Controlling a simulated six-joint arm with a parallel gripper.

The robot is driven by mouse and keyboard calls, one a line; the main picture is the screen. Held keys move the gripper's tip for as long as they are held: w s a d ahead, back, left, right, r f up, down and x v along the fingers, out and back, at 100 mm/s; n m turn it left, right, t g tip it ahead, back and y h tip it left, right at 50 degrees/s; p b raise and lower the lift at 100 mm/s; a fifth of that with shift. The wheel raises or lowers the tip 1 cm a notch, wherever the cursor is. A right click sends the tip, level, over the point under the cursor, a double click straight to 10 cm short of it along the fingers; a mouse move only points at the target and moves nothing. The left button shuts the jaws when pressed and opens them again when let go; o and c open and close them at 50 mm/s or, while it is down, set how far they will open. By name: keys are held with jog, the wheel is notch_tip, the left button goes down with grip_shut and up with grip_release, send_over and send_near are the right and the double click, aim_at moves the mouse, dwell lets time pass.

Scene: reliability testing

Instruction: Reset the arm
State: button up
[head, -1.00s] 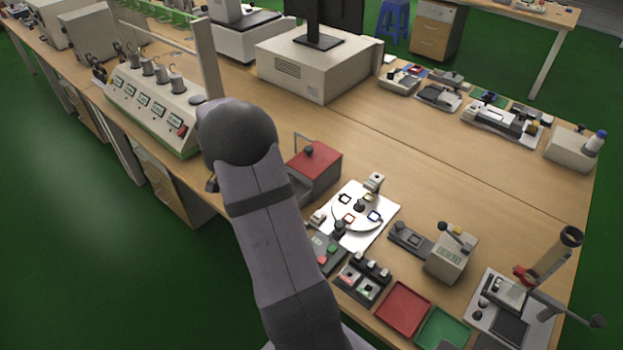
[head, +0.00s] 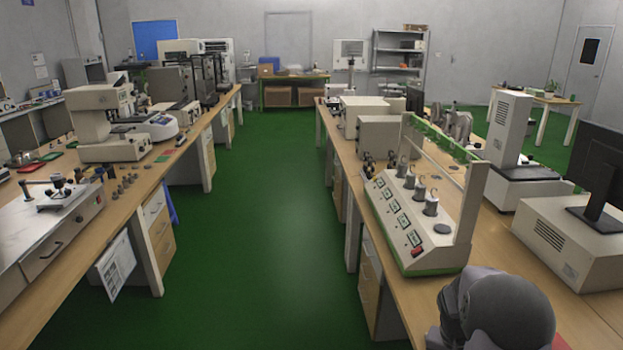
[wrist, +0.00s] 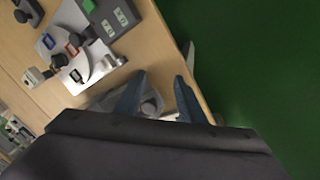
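My arm (head: 495,312) shows only as a dark grey rounded link at the bottom right of the head view, beside the right-hand bench. My gripper (wrist: 161,78) is in the wrist view, with its two bluish fingers apart. It points down over the bench edge, and the green floor lies to its right. A grey rounded thing shows behind and between the fingers; I cannot tell what it is, and nothing is visibly gripped. The head view does not show the gripper.
In the wrist view, a white plate (wrist: 88,78) with coloured square frames and a grey button box (wrist: 118,32) lie left of the fingers. In the head view, a multi-station tester (head: 412,235) stands on the right bench near my arm. The green aisle (head: 270,220) is clear.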

jog(key=s+a+r+n+g+y, duration=0.1)
jog(key=s+a+n+y, duration=0.3)
jog(key=s+a, duration=1.25)
jog(key=w+a+r+n+t+h, duration=0.1)
jog(key=a+r+n+t, duration=0.1)
jog(key=a+r, duration=0.3)
jog(key=shift+w+a+r+n, duration=0.25)
jog(key=shift+a+n, duration=0.45)
jog(key=shift+n, duration=0.2)
jog(key=shift+f, duration=0.15)
notch_tip(320, 180, down, 18)
jog(key=b, duration=1.8)
